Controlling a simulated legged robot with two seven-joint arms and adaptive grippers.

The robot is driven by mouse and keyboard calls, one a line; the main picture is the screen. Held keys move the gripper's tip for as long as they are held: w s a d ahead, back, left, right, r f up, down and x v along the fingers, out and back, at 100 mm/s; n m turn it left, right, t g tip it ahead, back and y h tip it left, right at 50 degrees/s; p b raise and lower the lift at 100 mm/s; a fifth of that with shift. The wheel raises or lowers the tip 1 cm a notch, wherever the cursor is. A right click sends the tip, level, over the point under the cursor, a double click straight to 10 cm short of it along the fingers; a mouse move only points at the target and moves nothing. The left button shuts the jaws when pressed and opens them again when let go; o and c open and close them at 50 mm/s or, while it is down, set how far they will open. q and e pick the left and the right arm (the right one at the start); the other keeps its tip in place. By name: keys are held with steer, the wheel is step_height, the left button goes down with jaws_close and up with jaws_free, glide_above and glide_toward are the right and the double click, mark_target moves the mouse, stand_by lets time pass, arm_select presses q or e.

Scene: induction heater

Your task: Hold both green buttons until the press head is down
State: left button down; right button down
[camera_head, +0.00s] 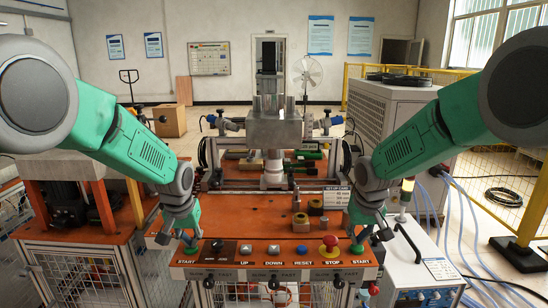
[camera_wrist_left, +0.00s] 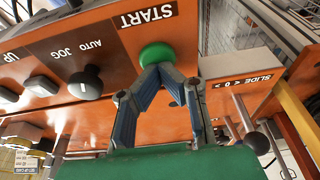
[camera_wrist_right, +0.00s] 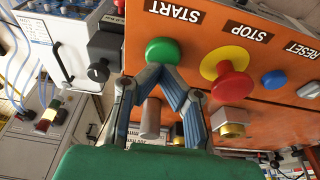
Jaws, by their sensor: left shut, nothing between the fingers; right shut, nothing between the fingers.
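The left green START button (camera_wrist_left: 157,54) is on the orange control panel, and the tips of my left gripper (camera_wrist_left: 160,70) are shut and at its edge. The right green START button (camera_wrist_right: 162,50) is beside the red stop button, and the tips of my right gripper (camera_wrist_right: 162,68) are shut and at its edge. I cannot tell whether either button is pressed in. In the head view my left gripper (camera_head: 188,246) and right gripper (camera_head: 357,246) point down at the panel's two ends. The press head (camera_head: 272,128) is a grey metal block above the middle of the machine, over a lighter cylinder.
The orange panel (camera_head: 230,262) carries a red stop button with a yellow ring (camera_head: 330,244), a blue reset button (camera_head: 302,250), and UP and DOWN buttons between my grippers. Small brass-coloured parts (camera_head: 300,221) stand on the table behind. A white control box (camera_head: 410,262) stands at right.

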steer(key=shift+w+v, duration=0.25)
steer(key=shift+v, duration=0.7)
steer(key=shift+r, duration=0.1)
arm_select(q)
steer(key=shift+w+v, duration=0.2)
steer(key=shift+v, duration=0.55)
steer(key=shift+w+v, duration=0.15)
steer(key=shift+v, duration=0.6)
steer(key=shift+r, duration=0.15)
arm_select(e)
steer(key=shift+w+r, duration=0.1)
